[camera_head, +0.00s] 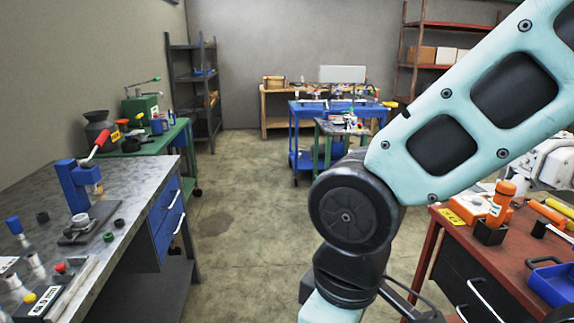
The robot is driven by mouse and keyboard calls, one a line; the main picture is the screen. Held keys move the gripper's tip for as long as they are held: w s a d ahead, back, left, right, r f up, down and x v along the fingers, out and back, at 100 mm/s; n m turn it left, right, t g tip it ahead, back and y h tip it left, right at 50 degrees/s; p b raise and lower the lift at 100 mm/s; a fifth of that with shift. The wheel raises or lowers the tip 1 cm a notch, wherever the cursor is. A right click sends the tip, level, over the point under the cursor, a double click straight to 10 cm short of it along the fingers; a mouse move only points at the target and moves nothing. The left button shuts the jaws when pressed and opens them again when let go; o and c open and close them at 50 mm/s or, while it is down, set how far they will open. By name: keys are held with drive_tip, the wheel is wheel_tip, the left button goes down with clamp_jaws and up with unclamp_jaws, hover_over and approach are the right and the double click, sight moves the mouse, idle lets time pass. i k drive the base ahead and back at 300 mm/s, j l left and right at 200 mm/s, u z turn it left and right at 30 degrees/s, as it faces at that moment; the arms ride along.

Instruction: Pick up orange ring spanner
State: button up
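I cannot make out a clear ring spanner in this view. On the red-topped workbench (490,262) at the right lie several orange things. An orange-handled tool (500,203) stands upright in a small black holder. A long orange piece (546,213) lies behind it to the right, its shape too small to tell. My arm crosses the right half of the picture and hides part of the bench. My gripper is outside the picture.
A grey workbench (130,185) with a blue press (74,187) stands at the left, a green bench (160,139) behind it. A blue tray (553,284) sits on the red bench. A blue cart (303,130) is farther back. The middle floor (245,190) is clear.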

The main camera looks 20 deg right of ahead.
sight(544, 210)
drive_tip(key=i+z, duration=0.7)
drive_tip(key=z, duration=0.2)
drive_tip(key=i+j+z, duration=0.2)
drive_tip(key=i+z, duration=0.25)
drive_tip(key=i+j+z, duration=0.2)
drive_tip(key=z, duration=0.25)
drive_tip(key=i+j+z, duration=0.2)
drive_tip(key=j+z, duration=0.25)
drive_tip(key=i+j+z, duration=0.3)
drive_tip(key=j+z, duration=0.3)
drive_tip(key=i+j+z, duration=0.1)
drive_tip(key=j+z, duration=0.15)
drive_tip(key=j, duration=0.25)
drive_tip(key=i+j+z, duration=0.1)
drive_tip(key=j+z, duration=0.2)
drive_tip(key=j, duration=0.1)
